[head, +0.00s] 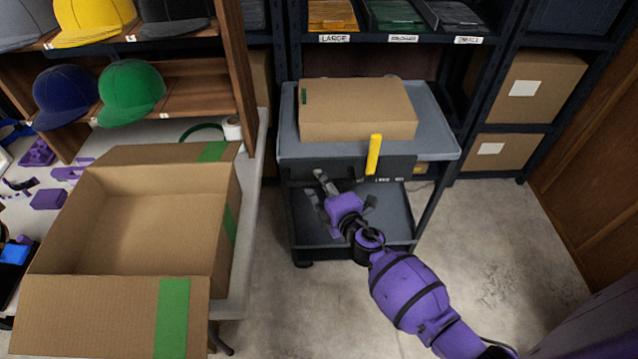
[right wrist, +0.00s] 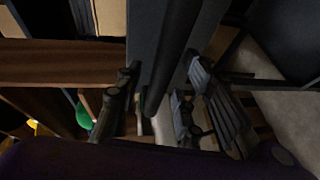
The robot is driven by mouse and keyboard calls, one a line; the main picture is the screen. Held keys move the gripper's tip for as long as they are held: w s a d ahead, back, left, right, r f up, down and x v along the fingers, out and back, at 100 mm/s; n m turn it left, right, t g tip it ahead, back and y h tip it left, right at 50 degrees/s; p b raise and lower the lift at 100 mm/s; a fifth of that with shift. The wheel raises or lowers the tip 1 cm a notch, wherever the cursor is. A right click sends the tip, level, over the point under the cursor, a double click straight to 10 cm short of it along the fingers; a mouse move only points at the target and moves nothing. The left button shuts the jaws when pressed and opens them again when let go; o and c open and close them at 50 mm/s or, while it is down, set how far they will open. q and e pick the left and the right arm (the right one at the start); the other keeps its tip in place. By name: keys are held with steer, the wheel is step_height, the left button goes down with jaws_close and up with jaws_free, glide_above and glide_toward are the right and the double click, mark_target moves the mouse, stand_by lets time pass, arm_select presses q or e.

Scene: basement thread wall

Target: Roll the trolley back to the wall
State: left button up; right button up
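The grey trolley (head: 433,130) stands on the concrete floor in front of the dark shelving. It has a top tray and a lower shelf, and a closed cardboard box (head: 358,116) sits on top. My purple right gripper (head: 345,187) is at the trolley's near side, left of its middle. In the right wrist view my right gripper (right wrist: 165,100) has its fingers apart, with a dark bar (right wrist: 178,45) running between them. I cannot tell whether the fingers touch the bar. My left gripper is out of view.
A yellow upright piece (head: 374,154) stands at the trolley's near edge. A table with an open cardboard box (head: 140,215) is close on the left. The shelving (head: 480,60) with labelled bins is behind the trolley. Bare floor (head: 500,250) lies to the right.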

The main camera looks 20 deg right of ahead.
steer(key=shift+w+f, duration=0.1)
steer(key=shift+w, duration=0.35)
jaws_close()
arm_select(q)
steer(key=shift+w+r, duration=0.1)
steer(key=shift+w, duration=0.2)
